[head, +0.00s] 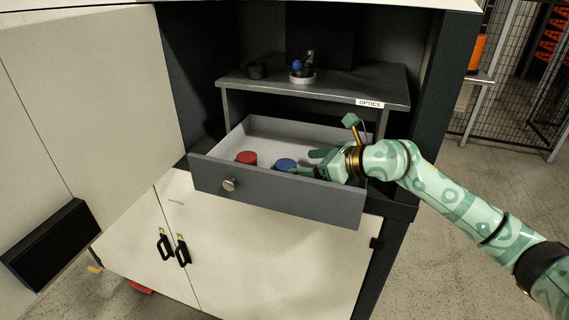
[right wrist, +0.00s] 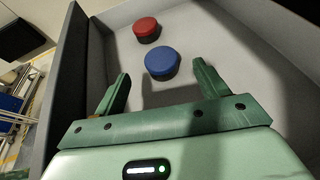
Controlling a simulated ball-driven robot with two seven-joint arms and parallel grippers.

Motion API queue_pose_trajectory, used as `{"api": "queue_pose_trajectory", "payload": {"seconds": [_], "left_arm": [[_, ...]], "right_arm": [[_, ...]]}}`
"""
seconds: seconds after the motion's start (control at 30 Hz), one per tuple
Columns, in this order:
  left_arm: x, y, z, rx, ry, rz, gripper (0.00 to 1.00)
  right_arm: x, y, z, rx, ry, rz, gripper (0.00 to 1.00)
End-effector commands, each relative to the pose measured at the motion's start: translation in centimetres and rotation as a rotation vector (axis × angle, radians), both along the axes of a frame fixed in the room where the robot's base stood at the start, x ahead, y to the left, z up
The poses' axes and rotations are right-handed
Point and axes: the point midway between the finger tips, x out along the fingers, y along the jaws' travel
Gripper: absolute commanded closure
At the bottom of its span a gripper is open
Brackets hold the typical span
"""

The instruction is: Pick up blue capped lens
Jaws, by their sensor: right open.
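The blue capped lens (head: 285,164) sits upright in the open drawer, a short dark cylinder with a blue top. It also shows in the right wrist view (right wrist: 162,63), ahead of the fingertips and roughly between their lines. My right gripper (head: 307,162) is open and empty, reaching into the drawer from the right, close to the lens. In the right wrist view its two green fingers (right wrist: 163,80) are spread apart. I see no contact with the lens. My left gripper is in neither view.
A red capped lens (head: 246,158) stands beside the blue one, to its left in the head view. The grey drawer (head: 275,190) has raised walls around them. Above is a shelf (head: 330,90) labelled OPTICS, with a small blue-balled device (head: 300,70) on it.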

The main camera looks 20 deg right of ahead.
Motion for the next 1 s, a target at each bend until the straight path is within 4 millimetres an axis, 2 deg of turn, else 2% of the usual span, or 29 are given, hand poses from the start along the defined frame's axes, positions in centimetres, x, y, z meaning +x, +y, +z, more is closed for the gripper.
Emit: {"api": "queue_pose_trajectory", "payload": {"seconds": [0.17,0.3,0.4,0.67,0.7,0.87,0.9,1.0], "left_arm": [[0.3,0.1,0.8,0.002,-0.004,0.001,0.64],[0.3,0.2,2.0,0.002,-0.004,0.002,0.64],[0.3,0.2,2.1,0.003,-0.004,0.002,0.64],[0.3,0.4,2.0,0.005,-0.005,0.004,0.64],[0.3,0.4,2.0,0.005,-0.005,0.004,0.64],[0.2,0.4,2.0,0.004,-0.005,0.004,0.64],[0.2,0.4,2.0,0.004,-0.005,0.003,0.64],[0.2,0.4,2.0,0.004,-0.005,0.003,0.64]], "right_arm": [[1.0,0.9,-0.5,0.001,0.001,-0.001,0.27],[2.6,2.3,-1.7,0.004,0.002,-0.001,0.27],[3.5,3.0,-2.4,0.003,0.001,-0.001,0.27],[3.9,3.3,-2.8,0.000,0.000,0.000,0.27],[3.9,3.3,-2.8,0.000,0.000,0.000,0.30],[3.9,3.3,-2.8,0.000,0.000,0.000,0.74],[3.9,3.3,-2.8,0.000,0.000,0.000,0.78],[3.9,3.3,-2.8,0.001,-0.001,0.000,0.78]]}}
